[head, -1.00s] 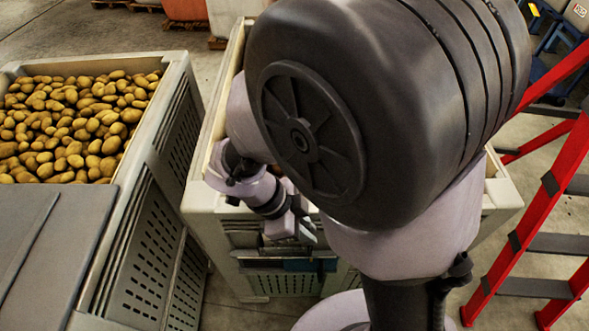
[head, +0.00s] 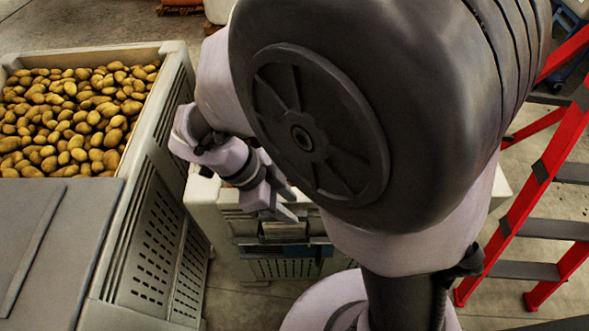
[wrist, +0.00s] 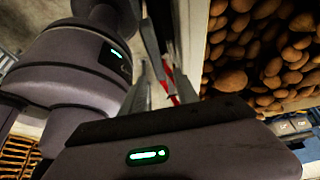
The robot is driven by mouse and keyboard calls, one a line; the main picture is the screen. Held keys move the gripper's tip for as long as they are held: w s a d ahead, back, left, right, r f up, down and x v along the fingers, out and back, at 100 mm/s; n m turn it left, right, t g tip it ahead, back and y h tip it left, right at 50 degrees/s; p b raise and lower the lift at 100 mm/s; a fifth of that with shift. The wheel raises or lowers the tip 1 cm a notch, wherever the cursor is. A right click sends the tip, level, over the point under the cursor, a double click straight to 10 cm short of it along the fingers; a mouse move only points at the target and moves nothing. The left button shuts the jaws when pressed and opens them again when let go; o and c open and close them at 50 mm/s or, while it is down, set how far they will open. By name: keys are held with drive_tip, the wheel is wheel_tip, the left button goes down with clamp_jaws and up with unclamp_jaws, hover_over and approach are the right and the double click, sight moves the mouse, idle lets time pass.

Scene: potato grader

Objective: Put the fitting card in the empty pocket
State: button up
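My gripper (head: 287,202) hangs in front of the pale crate, above a dark rail with a blue holder (head: 288,252) on the crate's front wall. Its two fingers are apart, with nothing visible between them; they also show in the wrist view (wrist: 158,92). A small pale patch (head: 284,229) shows just below the fingers; I cannot tell if it is a card. In the wrist view a blue strip with small whitish pieces (wrist: 288,127), perhaps cards, lies at the right, partly behind my gripper's body. I cannot make out the empty pocket.
The pale crate (head: 222,196) behind my gripper holds potatoes (wrist: 275,60) in the wrist view. Another crate full of potatoes (head: 75,115) stands at the left, beside a grey flat cover (head: 70,240). A red ladder (head: 520,190) stands at the right. Bare floor shows between the crates.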

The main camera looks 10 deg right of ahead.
drive_tip(key=p+v, duration=0.1)
drive_tip(key=v, duration=0.3)
drive_tip(key=shift+r, duration=0.3)
drive_tip(key=s+d+r+n+t+y, duration=0.2)
drive_tip(key=r+n, duration=0.3)
drive_tip(key=n, duration=0.3)
drive_tip(key=s+d+r+n+t+y, duration=0.3)
drive_tip(key=r+n+t+y, duration=0.2)
drive_tip(key=n, duration=0.3)
drive_tip(key=shift+s+d+r, duration=0.25)
drive_tip(key=shift+d+r, duration=0.15)
drive_tip(key=shift+r, duration=0.4)
